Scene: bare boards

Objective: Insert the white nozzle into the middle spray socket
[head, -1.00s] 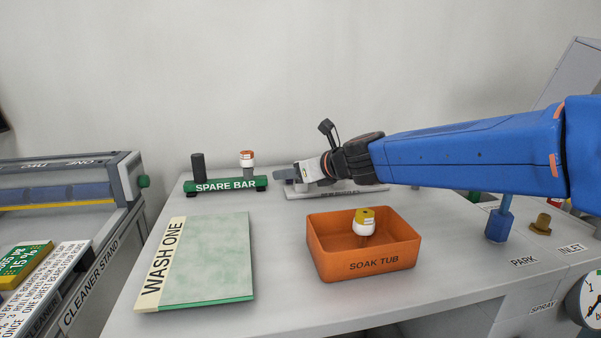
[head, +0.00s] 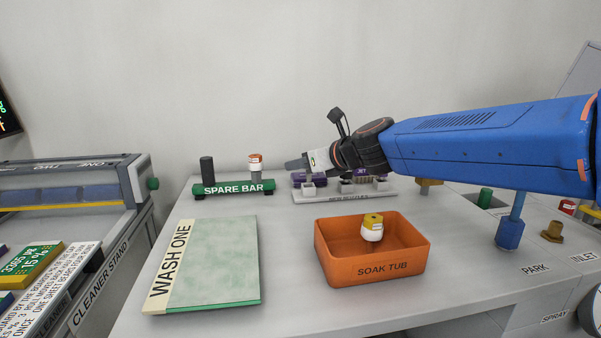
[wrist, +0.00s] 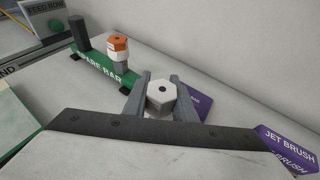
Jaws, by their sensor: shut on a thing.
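My gripper (head: 290,164) is at the back of the bench, above the left end of the grey rack. In the head view I cannot make out the held nozzle. The middle spray socket is not in view; a SPRAY label (head: 555,317) shows at the lower right edge.
A grey rack (head: 325,198) and purple JET boxes (head: 361,176) are below the arm. The green spare bar (head: 233,188) bears an orange-topped nozzle (head: 255,165). The orange soak tub (head: 375,269) holds a yellow-topped nozzle (head: 372,228). A wash board (head: 212,262) lies front left.

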